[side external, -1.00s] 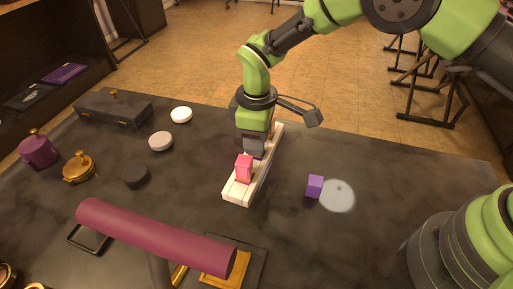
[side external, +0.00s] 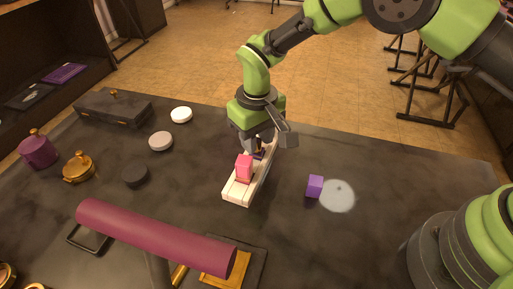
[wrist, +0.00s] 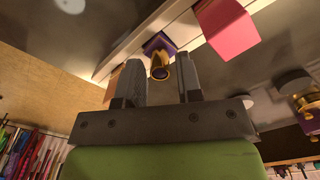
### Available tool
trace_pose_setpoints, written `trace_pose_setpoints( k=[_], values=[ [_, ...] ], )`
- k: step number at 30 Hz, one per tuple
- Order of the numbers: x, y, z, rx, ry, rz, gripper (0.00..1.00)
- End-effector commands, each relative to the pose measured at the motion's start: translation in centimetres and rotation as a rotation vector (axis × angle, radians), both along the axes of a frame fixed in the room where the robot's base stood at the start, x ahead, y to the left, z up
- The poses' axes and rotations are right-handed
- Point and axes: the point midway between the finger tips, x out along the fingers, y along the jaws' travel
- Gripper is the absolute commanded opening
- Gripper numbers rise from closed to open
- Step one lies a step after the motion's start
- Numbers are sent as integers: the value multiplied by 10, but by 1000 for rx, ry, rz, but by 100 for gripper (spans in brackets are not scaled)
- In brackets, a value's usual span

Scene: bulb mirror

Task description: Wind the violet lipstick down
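The violet lipstick (wrist: 158,60) stands in the white holder, with a dark violet square base and a gold tube. It also shows in the side view (side external: 258,153), partly behind my gripper. My gripper (wrist: 162,68) is open. Its two fingers appear on either side of the lipstick in the wrist view, with a gap to each finger. Whether the fingertips reach down around the tube is unclear. A violet block (side external: 315,186), perhaps the cap, lies on the table right of the holder. No violet stick of colour is clearly visible above the gold tube.
A pink block-shaped lipstick (side external: 244,168) stands in the near part of the white holder (side external: 238,195), close to my gripper. Pale discs (side external: 160,141) and pots (side external: 78,167) stand left. The table at right is mostly clear.

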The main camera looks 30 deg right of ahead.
Motion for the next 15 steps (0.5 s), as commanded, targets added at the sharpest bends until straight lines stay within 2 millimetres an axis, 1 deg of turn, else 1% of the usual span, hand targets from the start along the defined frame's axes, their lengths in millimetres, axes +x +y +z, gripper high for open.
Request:
trace_pose_setpoints(
  k=[1, 3, 10, 15],
  values=[
    [0, 0, 0, 0, 0, 1, 21],
    [0, 0, 0, 0, 0, 1, 6],
    [0, 0, 0, 0, 0, 26, 5],
    [0, 0, 0, 0, 0, 199, 5]
  ],
)
